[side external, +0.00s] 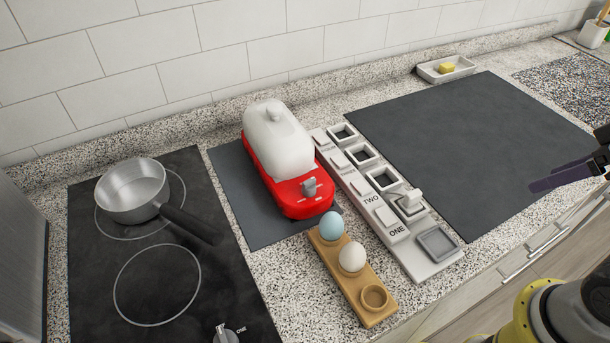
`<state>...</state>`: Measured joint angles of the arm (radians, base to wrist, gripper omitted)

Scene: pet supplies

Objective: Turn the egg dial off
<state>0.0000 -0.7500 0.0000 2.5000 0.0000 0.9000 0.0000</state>
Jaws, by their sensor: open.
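The egg cooker (277,150) is a red base with a white domed lid, standing on a dark mat left of the middle. Its grey dial (310,187) sits on the front of the red base. Small markings by the dial are too small to read, so I cannot tell its setting. My gripper (540,182) is dark and open at the right edge, over the large dark mat. It is well apart from the dial, with nothing seen between its fingers. Part of the gripper is cut off by the frame edge.
A wooden holder (356,288) with a blue egg (331,225) and a white egg (352,257) lies in front. A white switch panel (413,262) stands between gripper and cooker. A pan (133,190) sits on the hob (87,280). The large dark mat (470,140) is clear.

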